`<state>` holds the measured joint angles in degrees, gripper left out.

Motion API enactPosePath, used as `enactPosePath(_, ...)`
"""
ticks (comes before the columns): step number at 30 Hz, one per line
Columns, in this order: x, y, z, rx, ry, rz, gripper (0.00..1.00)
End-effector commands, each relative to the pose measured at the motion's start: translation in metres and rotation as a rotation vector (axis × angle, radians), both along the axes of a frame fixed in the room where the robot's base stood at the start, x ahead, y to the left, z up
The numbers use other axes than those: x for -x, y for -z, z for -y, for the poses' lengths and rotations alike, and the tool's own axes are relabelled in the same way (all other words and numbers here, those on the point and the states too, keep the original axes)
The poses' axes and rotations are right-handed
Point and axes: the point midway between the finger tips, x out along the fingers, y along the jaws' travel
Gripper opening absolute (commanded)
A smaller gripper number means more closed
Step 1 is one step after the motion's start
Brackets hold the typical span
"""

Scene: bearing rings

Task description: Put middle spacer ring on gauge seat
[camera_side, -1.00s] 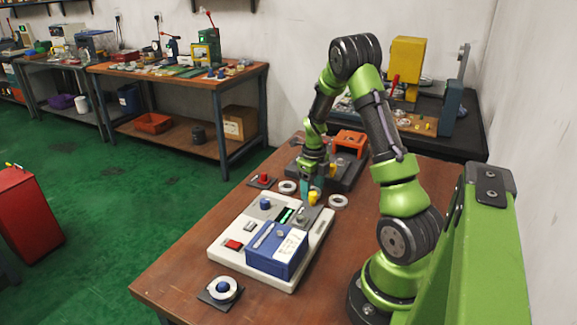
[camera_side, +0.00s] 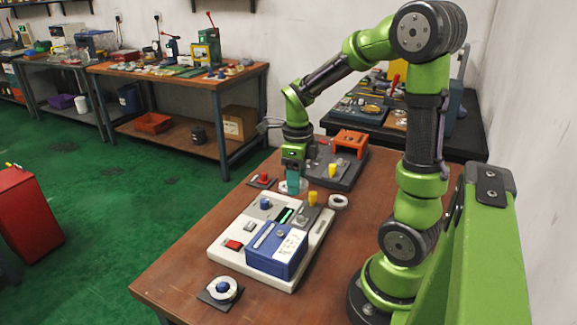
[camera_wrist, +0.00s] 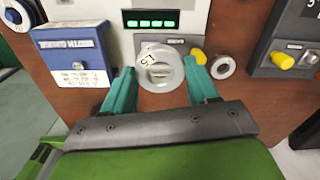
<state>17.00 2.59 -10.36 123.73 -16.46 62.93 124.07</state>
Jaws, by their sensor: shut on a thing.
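My gripper (camera_side: 293,184) points down at the far side of the wooden table and is shut on a pale grey spacer ring (camera_side: 284,188). In the wrist view the marked ring (camera_wrist: 148,80) lies between the two teal fingers of my gripper (camera_wrist: 160,66). Whether it touches the table is hard to tell. A white gauge panel (camera_side: 228,251) stands nearer the side camera, with a green display and a grey plate bearing a round metal part (camera_side: 303,219). I cannot tell surely which part is the gauge seat. A second ring (camera_side: 338,201) lies on the table to the right.
A blue box (camera_side: 277,252) stands on the panel. A yellow knob (camera_side: 313,198) rises beside the grey plate. Another ring (camera_side: 223,289) sits around a blue peg in front. A red-knobbed pad (camera_side: 263,180) and a dark fixture with an orange part (camera_side: 350,143) are at the back.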

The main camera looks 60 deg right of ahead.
Motion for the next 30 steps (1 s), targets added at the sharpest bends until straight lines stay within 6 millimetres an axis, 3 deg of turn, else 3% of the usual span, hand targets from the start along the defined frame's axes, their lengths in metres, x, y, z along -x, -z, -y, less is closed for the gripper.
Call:
enactPosePath(2,0.010,0.003,-0.012,0.001,-0.052,0.002,0.20)
enactPosePath(6,0.019,0.013,-0.017,0.000,-0.082,-0.001,0.20)
enactPosePath(18,0.019,0.046,-0.016,-0.001,-0.085,-0.001,0.20)
enactPosePath(30,0.019,0.050,-0.015,0.000,-0.084,0.002,0.20)
